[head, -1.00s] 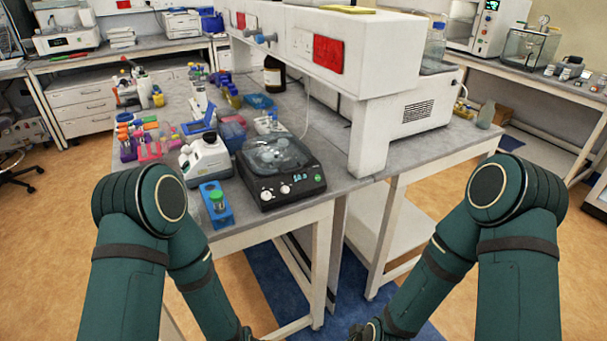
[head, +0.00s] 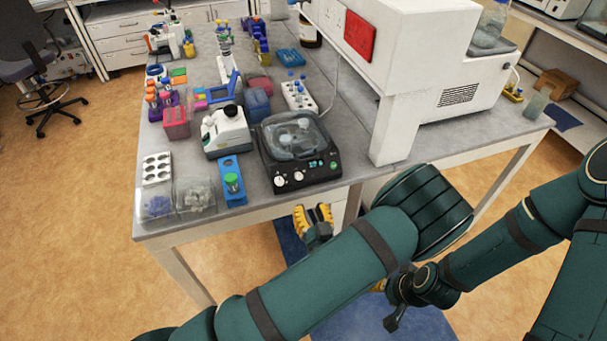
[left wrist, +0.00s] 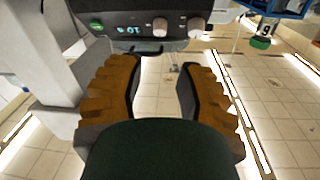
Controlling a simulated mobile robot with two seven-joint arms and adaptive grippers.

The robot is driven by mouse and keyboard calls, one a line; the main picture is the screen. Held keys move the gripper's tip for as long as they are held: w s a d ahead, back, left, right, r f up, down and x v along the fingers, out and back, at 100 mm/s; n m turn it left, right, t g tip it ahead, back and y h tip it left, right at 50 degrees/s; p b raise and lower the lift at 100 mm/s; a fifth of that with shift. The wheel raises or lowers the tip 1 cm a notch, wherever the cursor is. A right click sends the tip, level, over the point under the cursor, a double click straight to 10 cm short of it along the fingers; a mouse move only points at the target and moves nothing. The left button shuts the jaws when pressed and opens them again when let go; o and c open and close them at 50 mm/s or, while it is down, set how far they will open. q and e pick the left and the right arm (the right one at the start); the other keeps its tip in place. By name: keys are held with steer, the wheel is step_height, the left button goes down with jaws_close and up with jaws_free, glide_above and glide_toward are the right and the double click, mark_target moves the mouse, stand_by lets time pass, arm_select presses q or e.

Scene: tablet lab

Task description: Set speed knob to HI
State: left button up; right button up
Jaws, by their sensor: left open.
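A black centrifuge-like device (head: 296,148) with a clear domed lid stands at the table's front edge. Its front panel carries two white knobs, a left knob (head: 279,181) and a right knob (head: 299,176), and a small lit display. In the left wrist view the knobs (left wrist: 160,26) and (left wrist: 196,27) show at the top; their labels are not legible. My left gripper (head: 313,212), with yellow-brown fingers, is open and empty, below and in front of the panel, apart from the knobs. My right gripper (head: 398,292) is low at right, mostly hidden by my arms.
A blue holder with a green-capped vial (head: 232,182) stands just left of the device. A white-and-black instrument (head: 225,131) and clear boxes (head: 195,195) are further left. The floor in front of the table is clear.

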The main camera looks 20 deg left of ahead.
mark_target(300, 177)
arm_select(q)
steer(key=p+x, duration=0.1)
steer(key=x, duration=1)
steer(key=shift+w+f, duration=0.1)
steer(key=shift+w, duration=0.1)
jaws_close()
